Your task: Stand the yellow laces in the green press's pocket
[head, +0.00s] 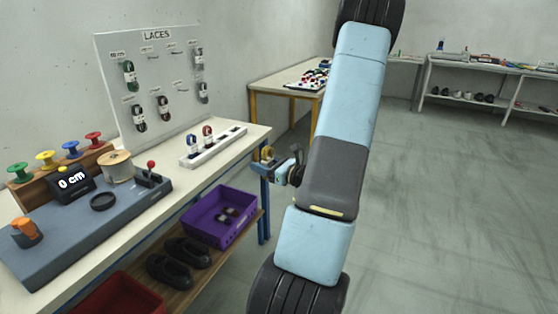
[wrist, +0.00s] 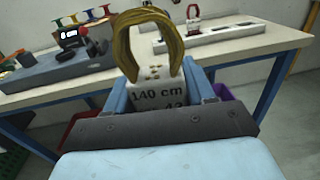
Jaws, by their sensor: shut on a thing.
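The yellow laces (wrist: 143,35) are a looped bundle with a white band marked "140 cm". They stand upright in my gripper (wrist: 162,92), which is shut on the band, with the loop above the fingers. In the head view my gripper (head: 268,165) is in the air just off the right end of the workbench, and the yellow laces (head: 267,152) show small there. I cannot make out a green press or its pocket in either view.
A white rack (head: 228,138) with two lace bundles stands on the workbench (head: 255,133). A lace board (head: 165,58) rises behind. A grey measuring station (head: 100,220) fills the near left. A purple crate (head: 200,232) sits below. A yellow-legged table (head: 272,84) is further back. Open floor lies right.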

